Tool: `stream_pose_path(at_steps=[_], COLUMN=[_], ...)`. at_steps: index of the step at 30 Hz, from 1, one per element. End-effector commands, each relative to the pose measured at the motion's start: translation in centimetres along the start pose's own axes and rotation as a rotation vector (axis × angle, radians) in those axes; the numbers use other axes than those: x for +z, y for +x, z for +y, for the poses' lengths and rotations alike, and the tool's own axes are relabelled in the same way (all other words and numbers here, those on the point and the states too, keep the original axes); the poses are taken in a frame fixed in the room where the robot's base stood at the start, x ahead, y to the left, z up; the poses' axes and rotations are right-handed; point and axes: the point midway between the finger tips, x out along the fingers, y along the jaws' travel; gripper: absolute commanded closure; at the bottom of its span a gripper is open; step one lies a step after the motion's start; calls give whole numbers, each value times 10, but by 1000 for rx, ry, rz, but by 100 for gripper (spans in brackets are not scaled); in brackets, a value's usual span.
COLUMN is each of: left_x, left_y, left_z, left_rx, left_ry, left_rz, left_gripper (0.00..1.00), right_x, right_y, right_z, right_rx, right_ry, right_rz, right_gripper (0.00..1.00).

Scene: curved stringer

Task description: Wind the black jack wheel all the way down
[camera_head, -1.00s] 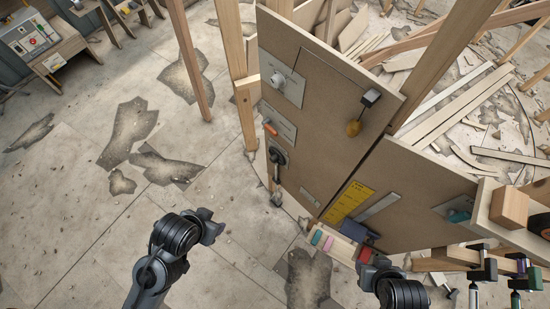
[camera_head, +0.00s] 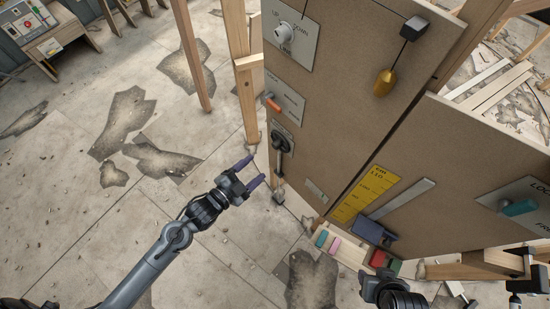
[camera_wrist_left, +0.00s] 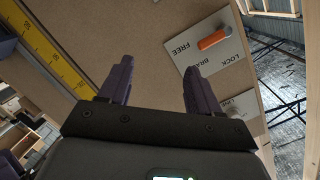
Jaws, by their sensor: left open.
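A black round knob with a handle (camera_head: 281,142) sits on a small plate low on the tall brown panel's left side. A pale grey-white wheel (camera_head: 286,32) sits on a plate marked UP and DOWN at the panel's top left. My left gripper (camera_head: 253,171) is open and empty, just left of and below the black knob and apart from it. Its purple fingers (camera_wrist_left: 158,78) point toward the brown panel in the left wrist view. The black knob cannot be made out there. Of my right arm only a dark part shows at the bottom right of the head view.
An orange lever (camera_head: 272,104) sits between the two plates; its brake plate also shows in the wrist view (camera_wrist_left: 212,40). A yellow scale (camera_head: 366,194), a gold plumb weight (camera_head: 384,82) and a teal handle (camera_head: 519,207) are on the panels. Open floor lies left.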

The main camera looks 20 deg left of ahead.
Motion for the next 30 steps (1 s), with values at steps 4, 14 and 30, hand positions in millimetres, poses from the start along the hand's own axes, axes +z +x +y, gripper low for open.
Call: stream_pose_path(at_steps=[4,14,30], left_x=[60,163,190], left_y=[26,69,104], left_z=[32,61,52], left_rx=[-24,-34,-77], left_ry=[90,221,294], left_rz=[92,147,178], left_gripper=[37,37,37], right_x=[21,54,72], right_y=[68,172,230], right_z=[-3,-8,-11], right_rx=[0,-3,-6], right_ry=[0,3,7], right_rz=[2,4,4], right_gripper=[57,57,57])
